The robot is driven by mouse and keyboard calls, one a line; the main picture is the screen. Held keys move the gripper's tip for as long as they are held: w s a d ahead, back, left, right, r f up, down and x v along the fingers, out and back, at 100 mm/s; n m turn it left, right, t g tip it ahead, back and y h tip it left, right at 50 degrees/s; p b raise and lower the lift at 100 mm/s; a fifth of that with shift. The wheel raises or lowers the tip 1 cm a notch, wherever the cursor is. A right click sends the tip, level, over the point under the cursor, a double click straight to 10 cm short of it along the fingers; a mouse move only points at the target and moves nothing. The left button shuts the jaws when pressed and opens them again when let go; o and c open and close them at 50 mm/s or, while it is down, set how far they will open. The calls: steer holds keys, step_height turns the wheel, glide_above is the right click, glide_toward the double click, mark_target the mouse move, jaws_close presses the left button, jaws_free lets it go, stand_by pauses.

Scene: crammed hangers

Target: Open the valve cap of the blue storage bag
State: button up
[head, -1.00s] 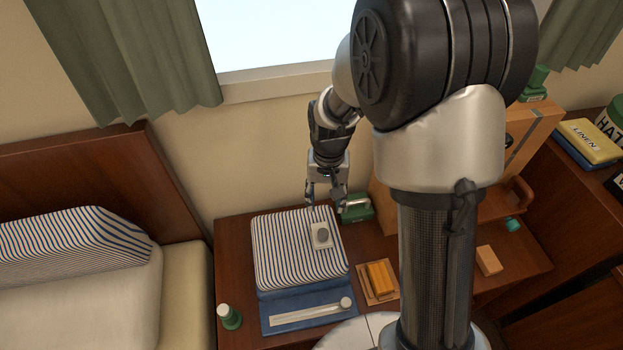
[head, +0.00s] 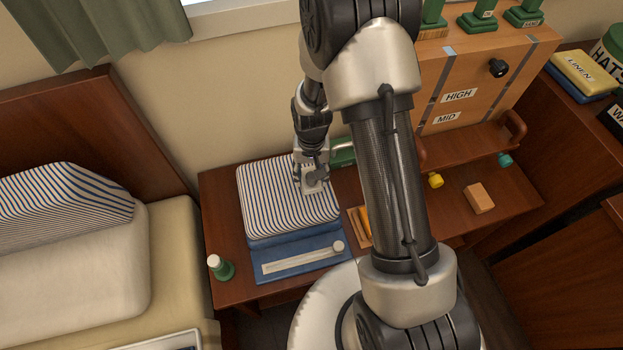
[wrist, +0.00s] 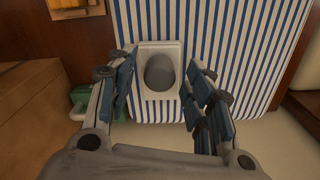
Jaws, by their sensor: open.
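The blue storage bag (head: 270,205) lies on the wooden table, with a puffed blue-and-white striped top and a flat blue front part carrying a white strip. Its valve is a white rounded plate (wrist: 148,92) with a round grey cap (wrist: 160,71) on it. The cap sits on the plate. My gripper (head: 311,176) is over the valve in the head view and partly hides it. In the wrist view my gripper (wrist: 163,88) is open, with one finger on each side of the valve plate. I cannot tell whether the fingers touch anything.
A green object (head: 342,153) stands close behind the bag. A green bottle with a white top (head: 220,267) is at the table's front left. A wooden case marked HIGH and MID (head: 460,95) stands to the right. A wooden block (head: 479,197) lies at the right.

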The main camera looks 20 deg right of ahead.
steer(key=shift+f, duration=0.75)
steer(key=shift+c, duration=0.2)
jaws_close()
